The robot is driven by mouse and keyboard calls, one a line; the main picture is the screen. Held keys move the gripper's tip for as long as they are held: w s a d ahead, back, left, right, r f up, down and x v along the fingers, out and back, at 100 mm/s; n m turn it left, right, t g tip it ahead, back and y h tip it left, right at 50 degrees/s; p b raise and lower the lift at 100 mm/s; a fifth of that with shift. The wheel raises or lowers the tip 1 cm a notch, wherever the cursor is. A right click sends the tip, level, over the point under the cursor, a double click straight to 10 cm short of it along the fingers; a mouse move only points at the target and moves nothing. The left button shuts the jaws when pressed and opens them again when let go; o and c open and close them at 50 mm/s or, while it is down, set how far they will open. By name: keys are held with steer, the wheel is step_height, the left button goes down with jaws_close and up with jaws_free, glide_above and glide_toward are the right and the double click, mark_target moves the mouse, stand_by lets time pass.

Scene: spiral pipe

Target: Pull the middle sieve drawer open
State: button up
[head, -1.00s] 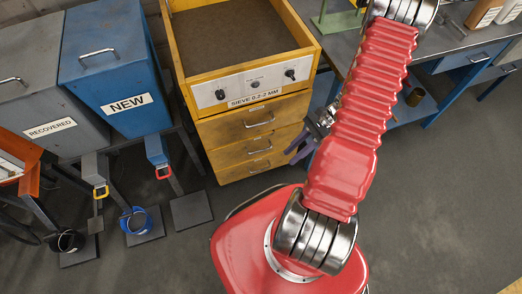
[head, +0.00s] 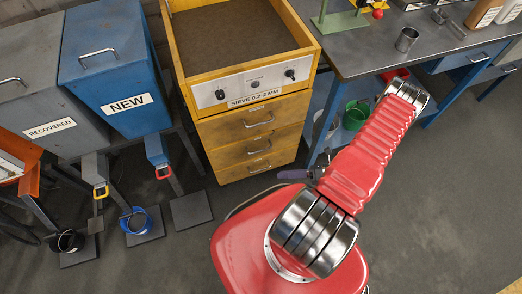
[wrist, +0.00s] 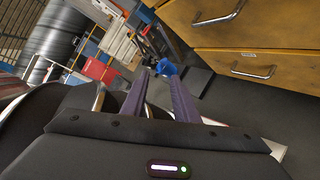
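The yellow wooden sieve cabinet (head: 205,150) stands at centre in the head view, with three drawers below its control panel. The middle drawer (head: 235,155) looks shut, with a metal bar handle (head: 258,148). My gripper (head: 290,174) shows in the head view as a purple finger at the cabinet's lower right, largely hidden by my arm. In the wrist view my gripper (wrist: 158,72) has two purple fingers apart, with nothing held between them. Two drawer fronts with handles lie to their right, apparently the middle one (wrist: 275,28) and the bottom one (wrist: 285,62).
A grey bench (head: 370,55) with a metal cup (head: 406,39) stands right of the cabinet. A green bucket (head: 355,115) is on its lower shelf. The blue NEW bin (head: 115,70) and grey RECOVERED bin (head: 35,100) stand left. Floor at right is clear.

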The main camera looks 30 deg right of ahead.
step_height(320, 180, down, 4)
steer(key=w+m+t+h, duration=0.1)
steer(key=w+m+t, duration=0.15)
steer(key=m, duration=0.35)
steer(key=m+t+h, duration=0.2)
steer(key=m+t, duration=0.1)
steer(key=m, duration=0.3)
glide_toward(261, 150)
steer(key=v, duration=0.3)
steer(key=shift+s+d, duration=0.2)
steer(key=shift+d, duration=0.05)
steer(key=shift+w, duration=0.1)
steer(key=shift+f+x, duration=0.15)
steer(key=shift+x, duration=3.25)
steer(key=shift+f+x, duration=0.1)
steer(key=shift+x, duration=3.3)
steer(key=shift+c, duration=0.6)
jaws_close()
